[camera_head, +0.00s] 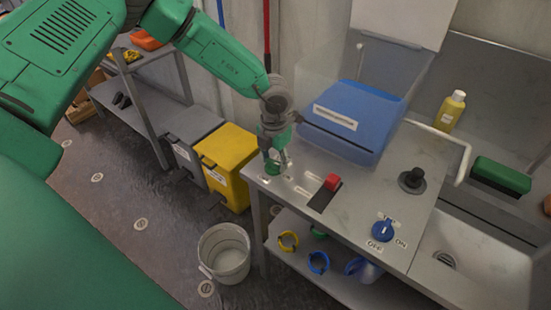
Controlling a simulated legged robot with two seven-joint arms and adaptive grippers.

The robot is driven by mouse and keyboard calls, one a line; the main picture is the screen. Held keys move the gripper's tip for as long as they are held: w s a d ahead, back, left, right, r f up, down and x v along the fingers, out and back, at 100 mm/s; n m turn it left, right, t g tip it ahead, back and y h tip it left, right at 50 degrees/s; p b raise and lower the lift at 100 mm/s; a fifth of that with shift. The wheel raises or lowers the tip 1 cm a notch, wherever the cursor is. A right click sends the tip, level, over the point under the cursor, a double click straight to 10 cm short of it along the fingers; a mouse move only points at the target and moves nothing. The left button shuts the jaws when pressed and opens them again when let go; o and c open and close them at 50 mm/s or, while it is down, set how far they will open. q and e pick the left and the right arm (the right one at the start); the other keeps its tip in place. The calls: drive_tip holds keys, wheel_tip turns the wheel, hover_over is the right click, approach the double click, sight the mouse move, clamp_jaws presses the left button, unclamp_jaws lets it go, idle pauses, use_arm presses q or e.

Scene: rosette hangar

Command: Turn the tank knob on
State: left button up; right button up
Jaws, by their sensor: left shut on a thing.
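A round blue knob (383,230) sits on the grey counter (350,215), with ON and OFF labels beside it. A small label above it is too small to read. My left arm comes in from the upper left, and its gripper (274,164) points down at the counter's left end. It is shut on a small green piece (273,168), mostly hidden by the fingers. The gripper is well left of the blue knob and apart from it. My right gripper is out of view.
A red switch (332,182) and a black knob (411,179) stand on the counter. Behind are a blue box (352,115) and a yellow bottle (450,110). A sink (470,262) is at right. A bucket (225,254) and yellow bin (228,160) stand on the floor.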

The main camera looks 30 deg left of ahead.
sight(273, 161)
use_arm(q)
drive_tip(key=shift+s+f, duration=0.2)
drive_tip(key=shift+s, duration=0.1)
drive_tip(key=o, duration=1.2)
drive_tip(key=shift+a, duration=0.1)
drive_tip(key=shift+c, duration=0.2)
drive_tip(key=shift+w, duration=0.1)
drive_tip(key=shift+r, duration=0.15)
drive_tip(key=shift+w+r, duration=0.15)
drive_tip(key=shift+r, duration=0.2)
wheel_tip(273, 161, up, 11)
